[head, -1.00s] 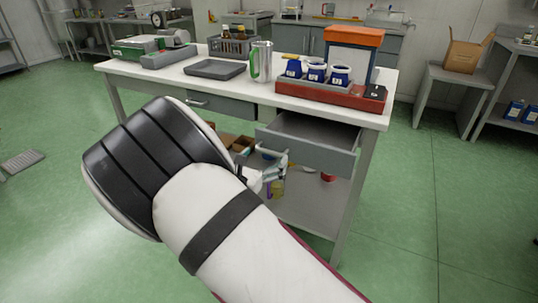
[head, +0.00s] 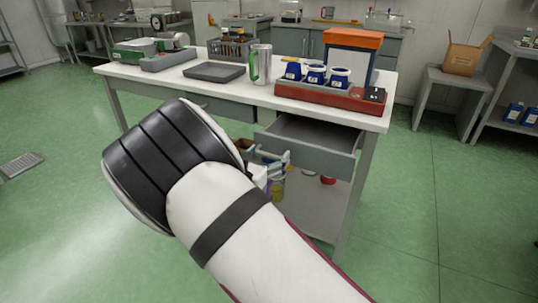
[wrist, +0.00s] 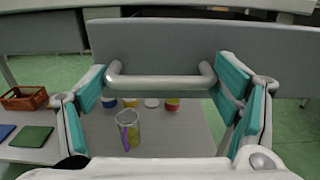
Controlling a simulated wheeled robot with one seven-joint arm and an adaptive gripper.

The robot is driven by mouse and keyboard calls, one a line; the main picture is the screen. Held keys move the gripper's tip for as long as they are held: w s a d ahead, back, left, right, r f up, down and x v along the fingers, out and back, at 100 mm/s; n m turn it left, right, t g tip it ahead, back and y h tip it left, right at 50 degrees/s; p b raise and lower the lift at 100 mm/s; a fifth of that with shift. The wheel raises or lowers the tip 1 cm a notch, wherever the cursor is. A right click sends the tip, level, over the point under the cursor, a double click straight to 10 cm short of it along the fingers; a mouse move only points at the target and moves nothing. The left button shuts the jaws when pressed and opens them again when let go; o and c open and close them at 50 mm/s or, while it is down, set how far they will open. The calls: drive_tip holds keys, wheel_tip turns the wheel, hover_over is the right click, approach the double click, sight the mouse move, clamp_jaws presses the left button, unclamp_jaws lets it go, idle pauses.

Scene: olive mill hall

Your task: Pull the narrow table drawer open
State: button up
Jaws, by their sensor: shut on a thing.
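The grey table drawer (head: 305,155) under the right side of the white-topped table is pulled out, and its empty inside shows from above. Its front panel (wrist: 190,45) fills the upper middle of the wrist view. The pale bar handle (wrist: 160,81) runs level across that panel. My gripper (wrist: 160,92) is at the handle, with a teal-padded finger at each end of the bar, and is shut on it. In the head view my gripper (head: 268,170) is partly hidden behind my forearm. A second drawer (head: 228,108) to the left is closed and partly covered by my arm.
The tabletop (head: 130,72) holds a grey tray (head: 214,72), a metal jug (head: 261,65) and a red rack (head: 330,97) with blue-and-white jars. A lower shelf (wrist: 185,130) below the drawer holds a glass jar (wrist: 127,130) and tins. The green floor at right is clear.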

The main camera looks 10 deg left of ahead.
drive_tip(key=p+v, duration=0.2)
drive_tip(key=v, duration=0.6)
drive_tip(key=shift+s+d+p, duration=0.15)
drive_tip(key=shift+s+p, duration=0.15)
drive_tip(key=shift+p, duration=0.1)
drive_tip(key=o, duration=1.4)
drive_tip(key=shift+o, duration=0.2)
drive_tip(key=v, duration=1.2)
